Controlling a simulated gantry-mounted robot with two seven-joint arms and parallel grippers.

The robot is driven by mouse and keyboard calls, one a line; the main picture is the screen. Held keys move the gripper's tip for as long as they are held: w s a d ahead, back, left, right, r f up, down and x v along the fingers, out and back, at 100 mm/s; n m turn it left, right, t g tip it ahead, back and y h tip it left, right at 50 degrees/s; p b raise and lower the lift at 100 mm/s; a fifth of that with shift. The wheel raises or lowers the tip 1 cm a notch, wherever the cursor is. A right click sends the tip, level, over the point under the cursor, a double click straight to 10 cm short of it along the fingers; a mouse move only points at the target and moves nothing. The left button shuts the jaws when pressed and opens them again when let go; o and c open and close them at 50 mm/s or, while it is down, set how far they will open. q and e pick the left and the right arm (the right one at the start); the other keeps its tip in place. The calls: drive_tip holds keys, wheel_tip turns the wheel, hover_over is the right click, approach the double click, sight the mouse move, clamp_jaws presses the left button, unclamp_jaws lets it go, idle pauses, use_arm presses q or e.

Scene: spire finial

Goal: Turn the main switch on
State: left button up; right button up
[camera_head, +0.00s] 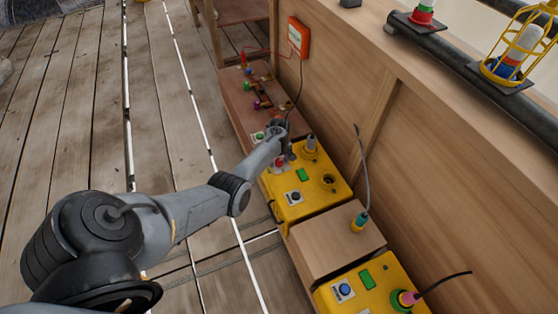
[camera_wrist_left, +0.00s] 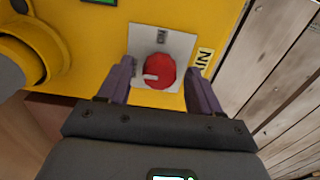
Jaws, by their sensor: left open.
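The main switch is a red round knob (camera_wrist_left: 160,70) on a pale square plate, on top of a yellow box (camera_head: 312,205). In the left wrist view a white pointer on the knob points left, towards small lettering on the plate's left side. Other lettering, seemingly ON, sits at the plate's upper edge. My left gripper (camera_head: 285,155) is over the box's far left corner, fingers pointing down. In the left wrist view its two dark fingers stand open on either side of the knob, with gaps visible; nothing is gripped. My right gripper is in neither view.
The yellow box also carries a green display (camera_head: 302,174), a dark button (camera_head: 295,197) and round sockets. A wooden wall (camera_head: 430,120) rises at the right. A brown board (camera_head: 240,95) with small coloured parts lies beyond. An orange wall box (camera_head: 299,38) has cables hanging from it.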

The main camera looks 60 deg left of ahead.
use_arm(q)
drive_tip(key=c, duration=1)
drive_tip(key=shift+c, duration=0.2)
